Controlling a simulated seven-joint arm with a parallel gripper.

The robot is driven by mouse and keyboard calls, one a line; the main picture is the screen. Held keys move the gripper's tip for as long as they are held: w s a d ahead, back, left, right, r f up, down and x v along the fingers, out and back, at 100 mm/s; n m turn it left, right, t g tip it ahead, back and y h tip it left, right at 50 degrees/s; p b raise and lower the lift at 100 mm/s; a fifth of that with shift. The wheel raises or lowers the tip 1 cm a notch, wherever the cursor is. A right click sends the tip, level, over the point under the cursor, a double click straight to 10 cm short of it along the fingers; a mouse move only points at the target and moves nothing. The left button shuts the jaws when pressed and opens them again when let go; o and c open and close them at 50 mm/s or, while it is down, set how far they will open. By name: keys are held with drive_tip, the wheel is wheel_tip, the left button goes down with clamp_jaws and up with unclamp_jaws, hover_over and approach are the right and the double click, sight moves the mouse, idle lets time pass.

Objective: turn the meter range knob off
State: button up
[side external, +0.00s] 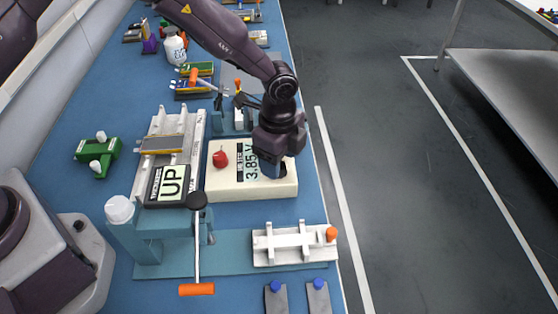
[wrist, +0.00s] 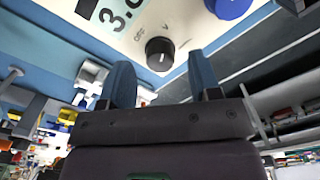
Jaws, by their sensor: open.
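The cream meter (side external: 225,189) lies on the blue bench, its display (side external: 250,163) reading 3.85 V. My gripper (side external: 271,168) is over the meter's right part and hides the knob in the side view. In the wrist view my gripper (wrist: 161,68) is open, its two blue fingers apart, with the knob appearing between their tips; I cannot tell whether they touch it.
A red terminal (side external: 220,159) stands on the meter's left, and a blue one (wrist: 228,7) shows in the wrist view. A teal fixture (side external: 150,235) with an orange-handled lever and a white tray (side external: 270,255) are nearer. A panel reading UP (side external: 172,183) is left of the meter.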

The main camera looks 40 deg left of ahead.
drive_tip(key=shift+f, duration=0.8)
drive_tip(key=c, duration=0.9)
drive_tip(key=shift+n, duration=0.4)
drive_tip(key=n, duration=1.1)
